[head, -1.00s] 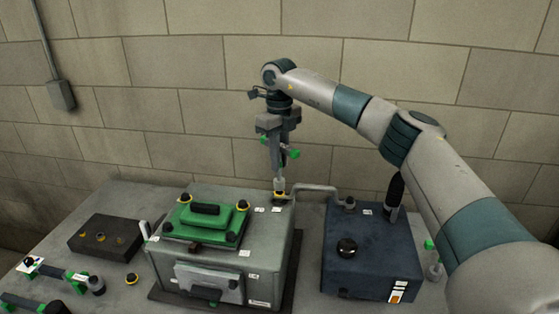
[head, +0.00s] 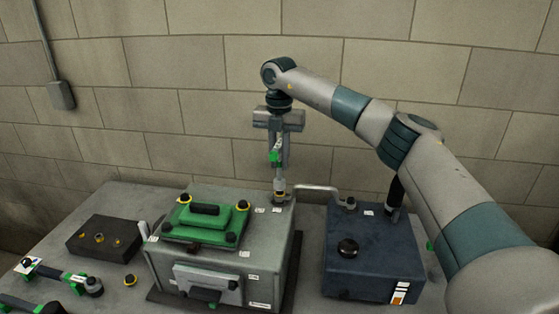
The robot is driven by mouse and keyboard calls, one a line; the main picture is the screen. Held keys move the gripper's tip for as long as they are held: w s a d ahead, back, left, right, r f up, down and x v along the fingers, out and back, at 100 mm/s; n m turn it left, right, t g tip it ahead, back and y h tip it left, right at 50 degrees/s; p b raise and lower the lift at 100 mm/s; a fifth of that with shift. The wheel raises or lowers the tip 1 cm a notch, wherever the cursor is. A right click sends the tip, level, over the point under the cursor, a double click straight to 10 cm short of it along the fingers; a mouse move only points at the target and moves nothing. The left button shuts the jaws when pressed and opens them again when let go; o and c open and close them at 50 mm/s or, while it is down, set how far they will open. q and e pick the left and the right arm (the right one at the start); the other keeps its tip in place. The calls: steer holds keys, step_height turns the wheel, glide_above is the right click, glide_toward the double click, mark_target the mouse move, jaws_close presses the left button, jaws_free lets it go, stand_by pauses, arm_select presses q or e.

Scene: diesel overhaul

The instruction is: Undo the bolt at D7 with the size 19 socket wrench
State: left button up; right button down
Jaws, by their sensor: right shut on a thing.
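My right gripper (head: 279,160) points down above the back right corner of the grey engine block (head: 270,262). It is shut on a socket wrench (head: 279,178) with green parts and a grey shaft. The wrench stands upright, its socket end down at a yellow-ringed bolt (head: 280,196) on the block's top; the socket hides most of that bolt. I cannot read the labels, so I cannot confirm which bolt is D7 or the wrench size. My left gripper is not in view.
A green cover (head: 205,222) with several yellow-ringed bolts sits on the block. A pipe (head: 318,189) runs to the dark blue box (head: 372,262) at right. A dark bolt tray (head: 105,238) and green-handled tools (head: 55,272) lie at left.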

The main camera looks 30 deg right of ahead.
steer(key=m, duration=0.5)
steer(key=shift+b, duration=0.35)
steer(key=m, duration=0.6)
steer(key=shift+b, duration=0.4)
steer(key=shift+f, duration=0.15)
steer(key=shift+f+b, duration=0.5)
steer(key=shift+f, duration=0.1)
